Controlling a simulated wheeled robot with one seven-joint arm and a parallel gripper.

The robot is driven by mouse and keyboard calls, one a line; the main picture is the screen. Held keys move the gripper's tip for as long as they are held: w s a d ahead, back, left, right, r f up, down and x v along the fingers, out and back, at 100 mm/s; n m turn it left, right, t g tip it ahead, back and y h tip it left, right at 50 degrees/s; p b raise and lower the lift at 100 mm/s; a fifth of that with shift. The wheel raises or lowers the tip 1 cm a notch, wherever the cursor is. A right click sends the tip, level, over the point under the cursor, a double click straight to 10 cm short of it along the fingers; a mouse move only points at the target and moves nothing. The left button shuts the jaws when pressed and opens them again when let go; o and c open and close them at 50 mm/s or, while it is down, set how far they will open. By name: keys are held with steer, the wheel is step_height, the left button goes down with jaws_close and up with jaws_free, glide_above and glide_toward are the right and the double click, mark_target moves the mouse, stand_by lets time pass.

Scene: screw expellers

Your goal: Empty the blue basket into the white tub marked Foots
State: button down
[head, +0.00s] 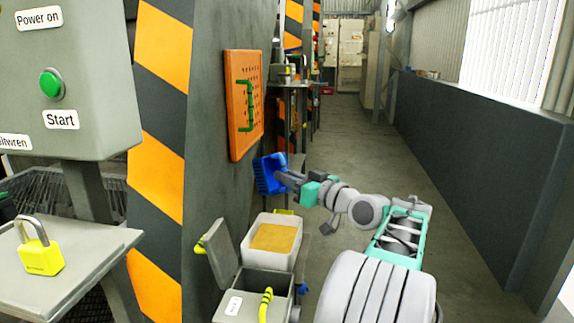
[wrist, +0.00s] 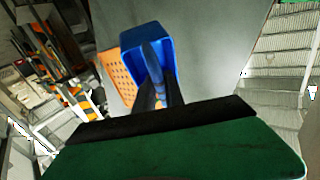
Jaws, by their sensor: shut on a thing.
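The blue basket (head: 267,175) is held up in the air beside the machine's grey side panel, tilted. My gripper (head: 287,180) is shut on it, at the basket's right side. In the wrist view the basket (wrist: 146,38) lies beyond the dark fingers of my gripper (wrist: 158,90), which close on its blue handle part. I cannot tell what is inside the basket. A white tub (head: 288,256) with a tan mass in it stands below the basket, apart from it. No marking on the tub is readable from here.
A grey box (head: 263,282) with its lid raised and a yellow-handled thing stands in front of the tub. An orange perforated panel (head: 245,100) is on the machine wall. A yellow padlock (head: 41,250) sits on a shelf at left. The aisle floor (head: 350,140) is clear.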

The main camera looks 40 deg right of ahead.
mark_target(281, 156)
steer(key=shift+w+d+r+m+g+p, duration=0.25)
steer(key=shift+r+g+p, duration=0.75)
steer(key=shift+p, duration=2.15)
steer(key=shift+w+a+r+m+g+p, duration=0.15)
steer(key=shift+w+r+g+p, duration=0.6)
steer(key=shift+p, duration=2.35)
steer(key=shift+w+r+m+g+p, duration=0.1)
steer(key=shift+r+g+p, duration=1.15)
steer(key=shift+p, duration=1.9)
steer(key=w+g+p, duration=0.1)
steer(key=g+p, duration=0.1)
steer(key=p, duration=0.3)
steer(key=w+r+g+p, duration=0.1)
steer(key=g+p, duration=0.1)
steer(key=p, duration=0.3)
steer(key=w+g+p, duration=0.1)
steer(key=p, duration=0.5)
steer(key=shift+d+r+m+g, duration=0.2)
steer(key=shift+r+m+g, duration=0.1)
steer(key=shift+g, duration=0.1)
steer(key=shift+w+g+p, duration=0.25)
steer(key=shift+g+p, duration=0.15)
steer(key=shift+p, duration=0.75)
steer(key=shift+w+f+g+y+p, duration=0.1)
steer(key=shift+g+y+p, duration=0.2)
steer(key=shift+p, duration=0.3)
steer(key=shift+d+f, duration=0.1)
